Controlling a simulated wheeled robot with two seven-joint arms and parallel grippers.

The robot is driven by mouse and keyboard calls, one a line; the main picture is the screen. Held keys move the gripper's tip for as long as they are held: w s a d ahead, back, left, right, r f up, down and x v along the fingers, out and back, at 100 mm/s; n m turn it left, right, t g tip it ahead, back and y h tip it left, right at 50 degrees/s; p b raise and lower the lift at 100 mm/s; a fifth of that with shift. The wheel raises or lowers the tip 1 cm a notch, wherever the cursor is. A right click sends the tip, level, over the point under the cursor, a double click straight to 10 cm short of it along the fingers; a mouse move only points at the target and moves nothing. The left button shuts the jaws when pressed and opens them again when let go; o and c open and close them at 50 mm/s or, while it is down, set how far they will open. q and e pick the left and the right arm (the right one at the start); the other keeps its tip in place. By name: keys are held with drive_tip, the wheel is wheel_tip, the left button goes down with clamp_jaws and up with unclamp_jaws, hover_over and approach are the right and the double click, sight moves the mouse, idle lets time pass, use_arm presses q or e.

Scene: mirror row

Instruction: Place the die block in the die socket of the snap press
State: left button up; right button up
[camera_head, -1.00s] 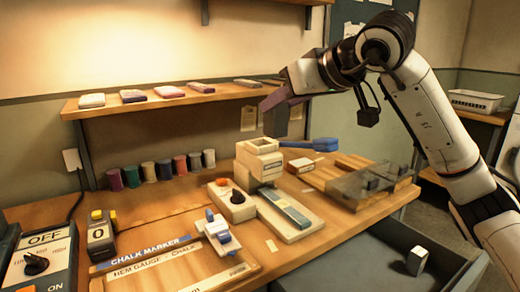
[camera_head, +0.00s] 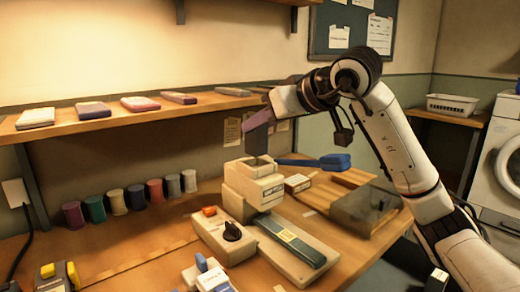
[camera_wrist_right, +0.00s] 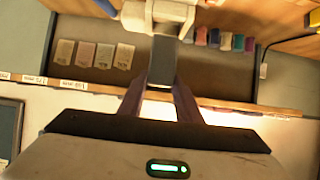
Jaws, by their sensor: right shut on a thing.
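The snap press (camera_head: 252,188) is a cream block with a blue lever (camera_head: 318,162) sticking out to the right, on the workbench. A dark opening shows in its top. My right gripper (camera_head: 258,122) points down above the press, shut on a dark grey block, the die block (camera_wrist_right: 162,62), which sits between its purple fingers in the right wrist view. Part of the press (camera_wrist_right: 158,14) shows beyond the block's far end there. Whether the block touches the press or lines up with the opening, I cannot tell. My left gripper is out of view.
A control box with a black knob (camera_head: 232,231) and a cream base with a dark green strip (camera_head: 292,243) stand in front of the press. A small box (camera_head: 297,183) is to its right. Thread spools (camera_head: 115,202) line the wall below a shelf (camera_head: 120,117).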

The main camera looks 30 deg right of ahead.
sight(262, 140)
drive_tip(key=shift+f+b, duration=0.6)
drive_tip(key=shift+f, duration=1.4)
drive_tip(key=shift+f, duration=0.15)
drive_tip(key=o, duration=1.2)
drive_tip(key=shift+s+r, duration=0.15)
drive_tip(key=shift+r, duration=0.1)
drive_tip(key=v, duration=1.1)
drive_tip(key=shift+s+p, duration=0.3)
